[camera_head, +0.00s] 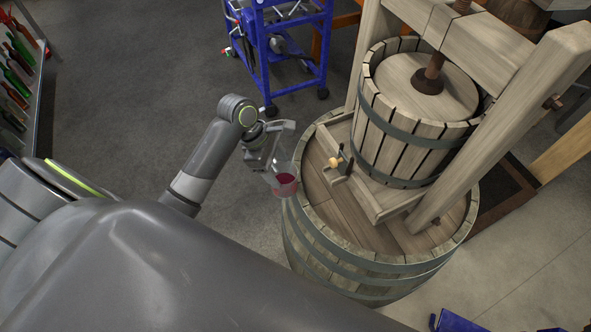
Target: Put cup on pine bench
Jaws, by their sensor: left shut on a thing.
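A clear cup (285,183) with dark red liquid in it is at the left edge of a barrel top, in the middle of the head view. My left gripper (273,163) is shut on the cup, and the cup looks slightly tilted. I cannot tell whether the cup touches the barrel or hangs just in front of its rim. My right gripper is not in view. No pine bench can be made out for certain.
A large wooden barrel (345,232) carries a wooden press (420,110) with a small tap. A blue wheeled cart (262,55) with tools stands behind. A bottle rack (15,75) is at the far left. The grey floor (130,100) between is clear.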

